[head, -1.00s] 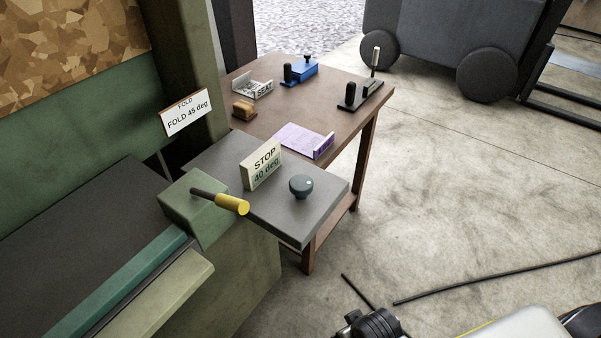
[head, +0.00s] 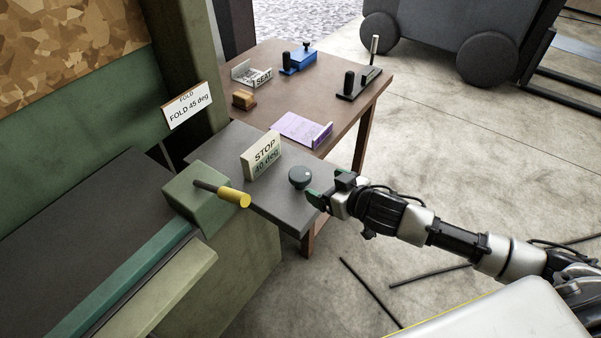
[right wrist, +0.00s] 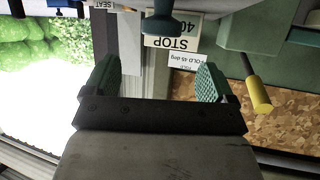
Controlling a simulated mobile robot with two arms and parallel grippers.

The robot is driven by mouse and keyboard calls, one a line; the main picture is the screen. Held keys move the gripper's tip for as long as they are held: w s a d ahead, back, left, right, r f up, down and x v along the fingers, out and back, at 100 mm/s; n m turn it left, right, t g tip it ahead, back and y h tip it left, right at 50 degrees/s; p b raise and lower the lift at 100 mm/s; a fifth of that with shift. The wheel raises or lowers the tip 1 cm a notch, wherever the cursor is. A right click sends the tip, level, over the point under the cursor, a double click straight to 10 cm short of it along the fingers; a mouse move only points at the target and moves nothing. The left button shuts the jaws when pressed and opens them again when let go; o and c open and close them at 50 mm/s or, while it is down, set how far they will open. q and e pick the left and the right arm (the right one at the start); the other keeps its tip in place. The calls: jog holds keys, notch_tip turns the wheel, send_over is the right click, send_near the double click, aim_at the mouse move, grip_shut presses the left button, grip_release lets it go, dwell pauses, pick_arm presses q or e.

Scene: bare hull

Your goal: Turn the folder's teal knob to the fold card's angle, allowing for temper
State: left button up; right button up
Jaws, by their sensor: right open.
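The teal knob (head: 300,177) is a dark grey-teal round knob on the grey plate of the folder, with a small pale mark on it. A stop sign (head: 262,157) behind it reads "STOP 40 deg". The fold card (head: 188,106) reads "FOLD 45 deg". My right gripper (head: 325,195) is open and empty, just right of the knob and apart from it. In the right wrist view the open fingers (right wrist: 156,82) show, with the knob (right wrist: 162,22) beyond them and the sign (right wrist: 170,42) upside down. My left gripper is not in view.
The folder's yellow-gripped handle (head: 232,197) sticks out left of the knob. A brown table (head: 345,100) behind holds a purple sheet (head: 300,129), a "SEAT" holder (head: 252,76), a blue tool (head: 302,62) and a wooden block (head: 244,99).

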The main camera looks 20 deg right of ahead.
aim_at(302, 175)
jog(key=p+x, duration=0.1)
jog(key=x, duration=0.9)
jog(key=shift+w+a+f+p, duration=0.1)
jog(key=shift+p, duration=0.25)
jog(key=c, duration=0.9)
